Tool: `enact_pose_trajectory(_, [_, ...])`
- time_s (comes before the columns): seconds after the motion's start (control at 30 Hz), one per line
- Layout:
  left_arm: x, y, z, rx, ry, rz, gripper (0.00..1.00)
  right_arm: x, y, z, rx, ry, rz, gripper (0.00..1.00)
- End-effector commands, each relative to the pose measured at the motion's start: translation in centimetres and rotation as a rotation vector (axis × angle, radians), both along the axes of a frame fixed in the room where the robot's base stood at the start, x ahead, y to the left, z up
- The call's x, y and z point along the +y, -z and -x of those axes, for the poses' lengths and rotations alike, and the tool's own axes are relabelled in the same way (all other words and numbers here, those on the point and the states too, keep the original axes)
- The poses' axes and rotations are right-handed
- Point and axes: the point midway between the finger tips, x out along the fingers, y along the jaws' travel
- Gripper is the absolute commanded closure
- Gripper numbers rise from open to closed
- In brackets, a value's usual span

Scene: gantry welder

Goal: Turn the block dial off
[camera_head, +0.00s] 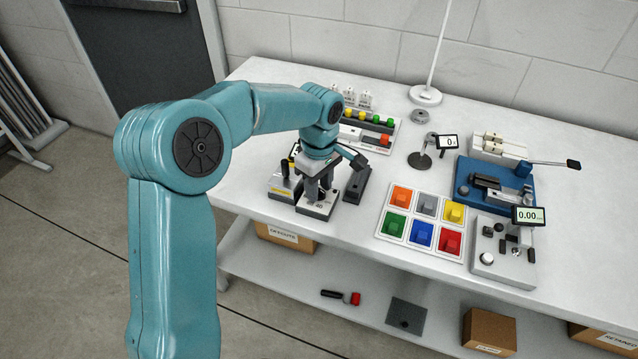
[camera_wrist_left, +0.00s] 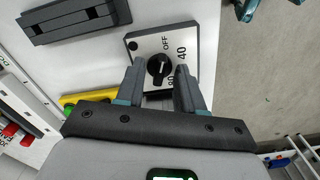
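The dial block (camera_head: 316,210) is a light plate on a dark base at the front left of the bench. In the left wrist view its face (camera_wrist_left: 147,46) carries the marks OFF, 40 and a partly covered 80. A black round knob (camera_wrist_left: 158,71) with a small white mark sits in the middle. The knob's exact setting is hard to read. My left gripper (camera_head: 318,191) points down over the block. Its two fingers are apart, one on each side of the knob; I cannot tell whether they touch it. My right gripper is in neither view.
A dark slotted bar (camera_head: 357,184) lies just right of the block. A tray of coloured blocks (camera_head: 409,214), a blue fixture (camera_head: 463,196) and a grey device with a display (camera_head: 485,267) stand farther right. A button panel (camera_head: 347,133) is behind. Boxes sit on the lower shelf.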

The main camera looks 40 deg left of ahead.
Motion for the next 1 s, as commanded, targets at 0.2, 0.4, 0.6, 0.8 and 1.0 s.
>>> enact_pose_trajectory(0.2, [0.0,-0.5,-0.1,-0.003,0.001,-0.001,0.63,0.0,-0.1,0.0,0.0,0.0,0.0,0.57])
enact_pose_trajectory(0.4, [0.0,-4.2,-0.2,-0.007,0.002,-0.002,0.63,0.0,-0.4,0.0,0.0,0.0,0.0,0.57])
enact_pose_trajectory(0.6, [0.0,-9.8,-0.2,-0.006,0.0,0.0,0.63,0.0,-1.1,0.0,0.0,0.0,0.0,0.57])
enact_pose_trajectory(0.8, [0.0,-14.1,-0.2,-0.003,0.001,0.0,0.63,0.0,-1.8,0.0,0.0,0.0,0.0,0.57])
enact_pose_trajectory(1.0, [0.0,-16.1,-0.2,0.0,0.001,0.0,0.63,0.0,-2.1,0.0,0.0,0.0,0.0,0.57])
